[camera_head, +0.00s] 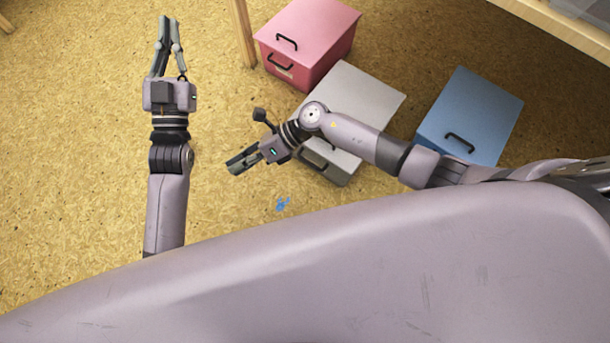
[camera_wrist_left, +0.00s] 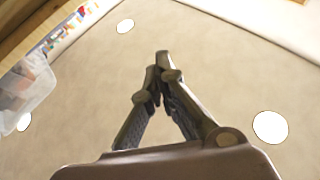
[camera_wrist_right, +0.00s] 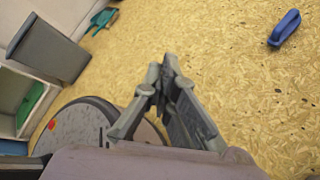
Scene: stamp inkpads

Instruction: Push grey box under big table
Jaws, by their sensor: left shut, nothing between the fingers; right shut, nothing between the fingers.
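The grey box (camera_head: 366,90) stands on the floor in the head view, between the pink and blue boxes. My right arm crosses over its front part and hides some of it; a dark handle shows on its near side. A wooden table's edge (camera_head: 562,28) shows at the upper right, and a wooden leg (camera_head: 243,32) stands beside the pink box. My right gripper (camera_head: 232,166) is shut and empty, left of the grey box and apart from it. My left gripper (camera_head: 168,22) is shut and empty, far to the left; its wrist view faces the ceiling.
A pink box (camera_head: 318,30) stands behind the grey box and a blue box (camera_head: 480,105) to its right. A small blue item (camera_head: 282,204) lies on the floor. The floor at the left is mostly clear. The right wrist view shows a grey bin (camera_wrist_right: 48,55).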

